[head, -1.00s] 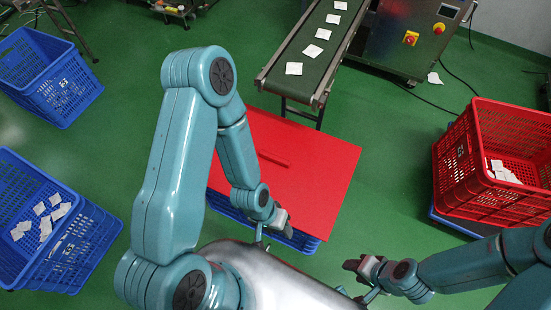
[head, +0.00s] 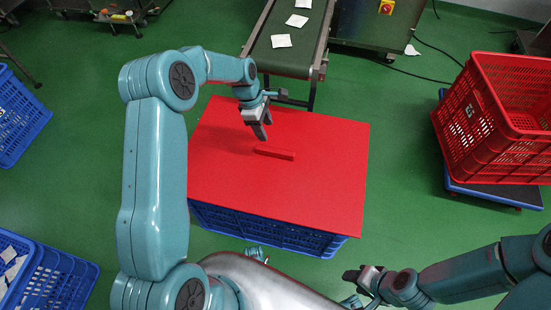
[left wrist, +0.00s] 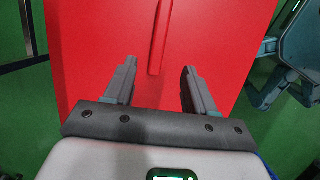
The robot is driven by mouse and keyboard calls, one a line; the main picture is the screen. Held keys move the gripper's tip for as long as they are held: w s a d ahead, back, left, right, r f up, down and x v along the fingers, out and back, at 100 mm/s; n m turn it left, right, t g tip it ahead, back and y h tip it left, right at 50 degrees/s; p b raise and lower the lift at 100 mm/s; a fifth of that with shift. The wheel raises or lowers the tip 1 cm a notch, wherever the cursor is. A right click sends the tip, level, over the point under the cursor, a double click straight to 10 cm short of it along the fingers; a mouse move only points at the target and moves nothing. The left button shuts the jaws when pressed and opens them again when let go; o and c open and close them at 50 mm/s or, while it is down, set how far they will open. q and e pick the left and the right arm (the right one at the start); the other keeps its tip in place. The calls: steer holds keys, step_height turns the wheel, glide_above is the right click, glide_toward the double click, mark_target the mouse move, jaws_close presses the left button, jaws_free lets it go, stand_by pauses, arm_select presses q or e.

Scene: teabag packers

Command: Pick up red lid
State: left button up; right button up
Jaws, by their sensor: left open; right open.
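The red lid (head: 250,190) is a flat sheet lying on top of a blue crate (head: 265,233). A raised red handle bar (head: 274,153) stands near its middle. My left gripper (head: 261,132) is open and empty above the lid, just behind the handle in the head view. In the left wrist view the lid (left wrist: 90,40) fills the middle, with the handle (left wrist: 158,40) ahead of and between the open fingers (left wrist: 157,85). My right gripper (head: 358,278) is open and empty at the lower right, apart from the lid.
A conveyor (head: 290,50) with white teabags stands behind the lid. A red crate (head: 490,120) sits on a blue platform at the right. Blue crates (head: 60,280) stand at the left. Green floor is clear between the lid and the red crate.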

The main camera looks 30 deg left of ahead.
arm_select(q)
steer(key=b, duration=0.1)
glide_above(274, 150)
steer(key=a, duration=0.1)
steer(key=f, duration=0.6)
steer(key=shift+s+a+f, duration=0.1)
steer(key=shift+s+a, duration=0.05)
steer(key=shift+a, duration=0.05)
steer(key=b+x, duration=0.2)
steer(key=x, duration=0.3)
steer(key=shift+f, duration=0.15)
steer(key=shift+a, duration=0.1)
jaws_close()
